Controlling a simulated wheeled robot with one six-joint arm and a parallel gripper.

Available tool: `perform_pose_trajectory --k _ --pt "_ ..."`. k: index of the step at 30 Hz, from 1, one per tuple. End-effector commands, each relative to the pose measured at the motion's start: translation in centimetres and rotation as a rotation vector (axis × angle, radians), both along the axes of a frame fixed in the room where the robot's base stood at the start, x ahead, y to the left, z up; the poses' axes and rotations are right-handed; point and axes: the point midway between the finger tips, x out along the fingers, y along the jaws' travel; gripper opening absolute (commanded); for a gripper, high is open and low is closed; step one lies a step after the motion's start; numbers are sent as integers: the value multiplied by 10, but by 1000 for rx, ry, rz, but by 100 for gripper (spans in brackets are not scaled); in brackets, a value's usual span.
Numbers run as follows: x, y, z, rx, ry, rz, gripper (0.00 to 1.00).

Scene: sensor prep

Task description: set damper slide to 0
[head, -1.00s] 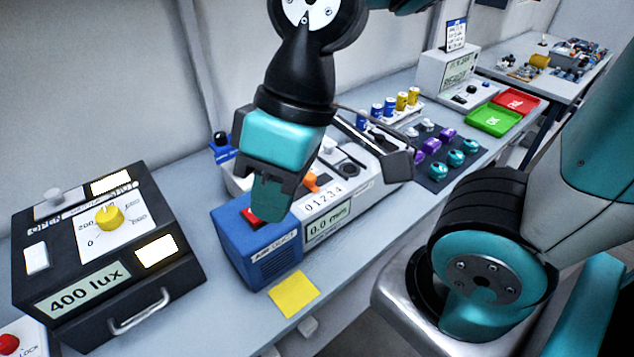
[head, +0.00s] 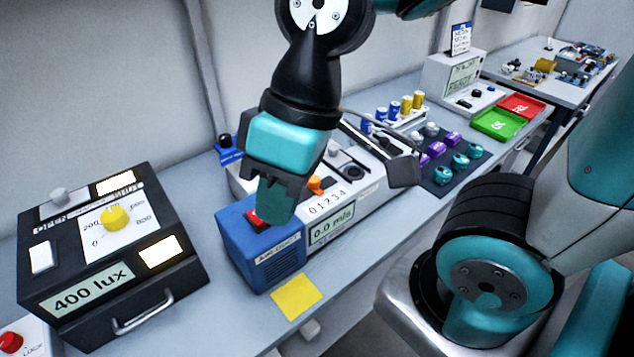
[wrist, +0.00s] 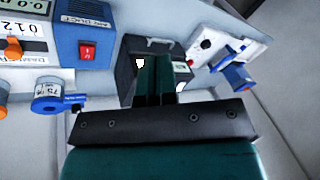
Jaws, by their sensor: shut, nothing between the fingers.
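The damper slide is on a grey panel (head: 335,210) with a 0 to 4 scale. Its orange knob (head: 316,184) shows just right of my gripper, but its exact scale mark is hard to read. My gripper (head: 275,210) is shut and empty, its fingers pointing down over the blue air duct box (head: 275,262), near its red switch (head: 257,218). In the wrist view the shut fingers (wrist: 158,80) are right of the blue box (wrist: 86,30). The scale strip (wrist: 20,28) is cut off at the left edge there.
A black light box (head: 110,250) reading 400 lux stands at left. A yellow note (head: 297,297) lies in front of the blue box. A board with several knobs (head: 450,160) and green (head: 495,124) and red (head: 521,106) trays are to the right. The front table strip is mostly clear.

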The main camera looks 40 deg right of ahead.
Motion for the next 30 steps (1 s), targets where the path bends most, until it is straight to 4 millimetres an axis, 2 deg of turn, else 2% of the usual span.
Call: perform_pose_trajectory --k 13,15,17,20,21,23,24,27,30 --pt "0 0 0 0 0 0 0" --pt "2 -1 1 -2 1 -7 16" --pt "14 -6 3 -12 6 -45 30" --pt "56 -32 6 -56 31 -183 53" --pt "77 -49 7 -80 45 -260 55" --pt "107 -79 5 -115 69 -377 55" --pt "124 -101 2 -138 87 -453 55" --pt "154 -153 -7 -188 126 -612 55" --pt "168 -190 -15 -219 155 -715 55"
